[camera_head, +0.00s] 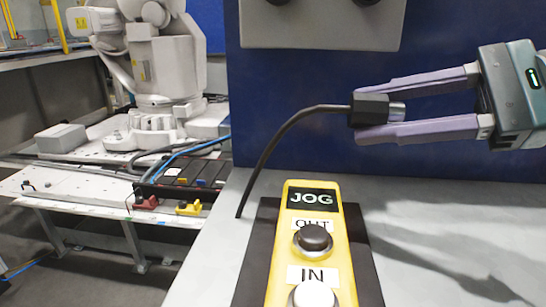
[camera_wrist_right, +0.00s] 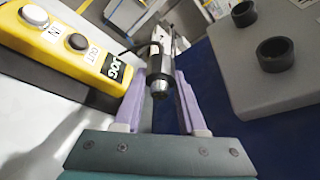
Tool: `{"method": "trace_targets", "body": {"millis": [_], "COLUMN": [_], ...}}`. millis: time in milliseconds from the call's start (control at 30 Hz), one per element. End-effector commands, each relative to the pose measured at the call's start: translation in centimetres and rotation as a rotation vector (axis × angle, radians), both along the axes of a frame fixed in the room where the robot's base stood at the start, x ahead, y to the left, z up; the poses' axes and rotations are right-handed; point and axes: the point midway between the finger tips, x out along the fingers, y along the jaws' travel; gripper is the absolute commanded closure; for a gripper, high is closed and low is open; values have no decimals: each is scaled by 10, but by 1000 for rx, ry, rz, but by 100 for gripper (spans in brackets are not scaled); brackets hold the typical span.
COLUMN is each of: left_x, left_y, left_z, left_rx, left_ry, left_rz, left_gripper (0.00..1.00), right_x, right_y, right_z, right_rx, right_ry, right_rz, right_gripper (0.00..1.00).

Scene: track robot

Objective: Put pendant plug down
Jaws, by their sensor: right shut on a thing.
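The pendant plug (camera_head: 370,109) is a black block with a metal tip and a black cable (camera_head: 283,130) that curves down to the left toward the grey surface. My right gripper (camera_head: 372,111) comes in from the right with its purple fingers on either side of the plug. It is shut on the plug and holds it above the surface, in front of a blue panel. In the right wrist view the plug (camera_wrist_right: 158,72) sits between the two fingers with its metal tip toward the camera. My left gripper is not in view.
The yellow JOG pendant (camera_head: 311,257) with OUT and IN buttons lies on a dark mat on the grey surface (camera_head: 440,240). A grey box (camera_head: 330,28) is on the blue panel (camera_head: 290,85) above. A white robot arm (camera_head: 155,60) stands on a bench at left.

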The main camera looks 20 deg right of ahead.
Motion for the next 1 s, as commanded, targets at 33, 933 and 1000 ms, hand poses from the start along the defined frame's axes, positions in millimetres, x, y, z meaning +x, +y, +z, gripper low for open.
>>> {"method": "trace_targets", "body": {"millis": [33, 933, 1000], "left_x": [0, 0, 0], "left_y": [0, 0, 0], "left_z": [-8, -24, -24], "left_rx": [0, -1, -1], "left_ry": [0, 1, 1], "left_rz": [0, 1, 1], "left_gripper": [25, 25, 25], "right_x": [0, 0, 0], "right_y": [0, 0, 0], "right_z": [-14, -60, -61], "right_rx": [4, 1, 1], "right_ry": [3, 2, 1], "right_rz": [-1, 0, 1], "right_gripper": [100, 100, 100]}}
